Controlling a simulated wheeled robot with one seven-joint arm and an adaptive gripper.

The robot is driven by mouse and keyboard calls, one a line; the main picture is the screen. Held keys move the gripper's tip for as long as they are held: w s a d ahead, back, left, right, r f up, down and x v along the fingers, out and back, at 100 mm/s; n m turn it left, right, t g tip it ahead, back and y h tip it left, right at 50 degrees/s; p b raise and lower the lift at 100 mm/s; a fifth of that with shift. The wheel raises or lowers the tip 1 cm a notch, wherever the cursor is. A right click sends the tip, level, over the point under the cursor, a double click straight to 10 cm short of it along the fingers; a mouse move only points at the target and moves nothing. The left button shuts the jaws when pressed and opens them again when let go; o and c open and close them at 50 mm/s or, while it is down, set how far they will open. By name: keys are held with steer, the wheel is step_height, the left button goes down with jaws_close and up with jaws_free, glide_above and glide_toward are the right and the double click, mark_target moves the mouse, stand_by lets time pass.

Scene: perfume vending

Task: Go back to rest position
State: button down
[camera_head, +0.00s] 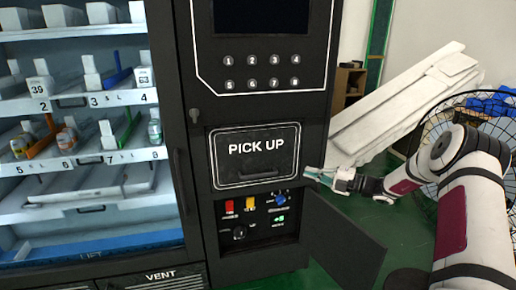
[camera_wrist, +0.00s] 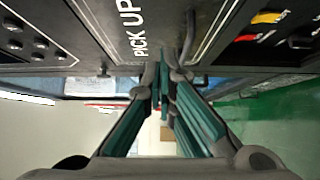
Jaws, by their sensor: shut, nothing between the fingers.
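My gripper (camera_head: 310,172) is shut and empty, just right of the pick-up hatch (camera_head: 255,156) on the black vending machine (camera_head: 175,90). In the wrist view my gripper (camera_wrist: 163,70) points at the machine's face, its green-sided fingers converging near the "PICK UP" lettering. I cannot tell whether the fingertips touch the machine. My arm comes in from the right in the head view. The hatch is closed.
Below the hatch, an open control panel (camera_head: 255,220) holds red, yellow, blue and green switches. Its small black door (camera_head: 345,240) swings out to the right, below my gripper. White boards (camera_head: 400,110) lean behind. A keypad (camera_head: 262,72) sits above the hatch. Glass-fronted shelves (camera_head: 80,100) are left.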

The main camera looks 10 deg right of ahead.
steer(key=s+a+r+n+g+h, duration=0.1)
steer(key=s+a+r+n+g, duration=0.45)
steer(key=a+n, duration=0.3)
steer(key=s+a+r+n+g, duration=0.4)
steer(key=s+a+r+n, duration=0.3)
steer(key=a, duration=0.3)
steer(key=s+a+r+n+g+h, duration=0.1)
steer(key=s+a+r+n+h, duration=0.15)
steer(key=s+n, duration=0.45)
steer(key=s+a+r+n+g+h, duration=0.1)
steer(key=s+a+n+g+h, duration=0.15)
steer(key=s+n, duration=0.45)
steer(key=s+d+f+n+t+h, duration=0.15)
steer(key=s+n+h, duration=0.25)
steer(key=s+n, duration=0.65)
steer(key=s+d+n+h, duration=0.3)
steer(key=s+n, duration=0.2)
steer(key=s, duration=1)
step_height(320, 180, up, 16)
steer(key=t+p, duration=0.3)
steer(key=p, duration=1.1)
steer(key=shift+d, duration=0.35)
